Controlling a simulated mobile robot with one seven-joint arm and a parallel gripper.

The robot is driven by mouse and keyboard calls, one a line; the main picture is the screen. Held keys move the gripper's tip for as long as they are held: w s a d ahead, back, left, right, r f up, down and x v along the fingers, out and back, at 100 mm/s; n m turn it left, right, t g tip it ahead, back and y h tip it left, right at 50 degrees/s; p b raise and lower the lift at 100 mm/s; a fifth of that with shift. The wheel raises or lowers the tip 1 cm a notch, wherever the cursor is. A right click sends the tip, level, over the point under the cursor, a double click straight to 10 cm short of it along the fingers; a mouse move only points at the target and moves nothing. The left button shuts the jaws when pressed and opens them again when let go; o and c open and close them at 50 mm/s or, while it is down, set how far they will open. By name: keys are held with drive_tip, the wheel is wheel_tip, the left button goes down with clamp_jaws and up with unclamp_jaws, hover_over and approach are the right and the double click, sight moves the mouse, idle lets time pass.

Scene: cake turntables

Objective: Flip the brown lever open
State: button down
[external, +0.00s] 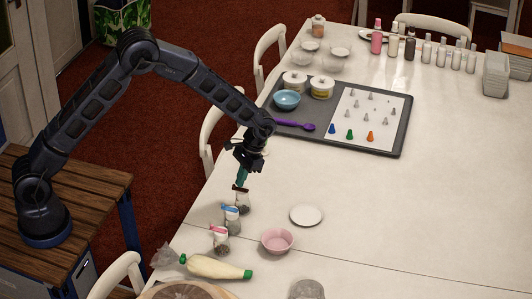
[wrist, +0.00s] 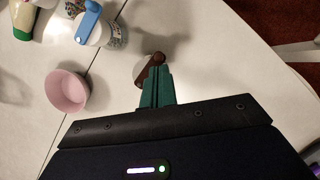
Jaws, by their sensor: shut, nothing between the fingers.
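The brown lever (external: 240,188) is on top of a small clear jar (external: 243,203) at the near left part of the table. In the wrist view the brown lever (wrist: 155,61) shows just beyond the fingertips, with part of a pale round lid beside it. My gripper (external: 241,181) is shut and empty, its teal fingers pointing down at the lever. In the wrist view the closed fingertips (wrist: 157,70) overlap the lever's near part; I cannot tell whether they touch it. The fingers and palm hide most of the jar there.
A jar with a blue lever (external: 231,212) and one with a red lever (external: 219,232) stand close by. A pink bowl (external: 277,241), white saucer (external: 306,215) and piping bag (external: 215,267) lie near. A dark tray (external: 393,146) is farther back.

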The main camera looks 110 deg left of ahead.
sight(242, 193)
drive_tip(key=shift+d+n, duration=0.15)
drive_tip(key=shift+n, duration=0.45)
drive_tip(key=n, duration=0.1)
drive_tip(key=n+t, duration=0.1)
drive_tip(key=shift+s+d+n+h, duration=0.25)
drive_tip(key=shift+d+n+h, duration=0.05)
drive_tip(key=shift+d, duration=0.05)
drive_tip(key=n+t, duration=0.1)
drive_tip(key=n, duration=0.1)
drive_tip(key=d+n, duration=0.1)
drive_tip(key=n, duration=0.1)
drive_tip(key=shift+d+t, duration=0.15)
drive_tip(key=shift+t, duration=0.25)
drive_tip(key=n+t, duration=0.1)
drive_tip(key=n, duration=0.1)
drive_tip(key=d+n, duration=0.1)
drive_tip(key=n, duration=0.2)
drive_tip(key=shift+w+d+t, duration=0.1)
drive_tip(key=shift+w+t, duration=0.05)
drive_tip(key=shift+t, duration=0.25)
drive_tip(key=n, duration=0.2)
drive_tip(key=n+t, duration=0.1)
drive_tip(key=shift+w+d, duration=0.3)
drive_tip(key=shift+d, duration=0.05)
drive_tip(key=shift+w+a+y, duration=0.1)
drive_tip(key=shift+a+y, duration=0.1)
drive_tip(key=shift+y, duration=0.2)
drive_tip(key=shift+w+a, duration=0.35)
drive_tip(key=shift+a, duration=0.1)
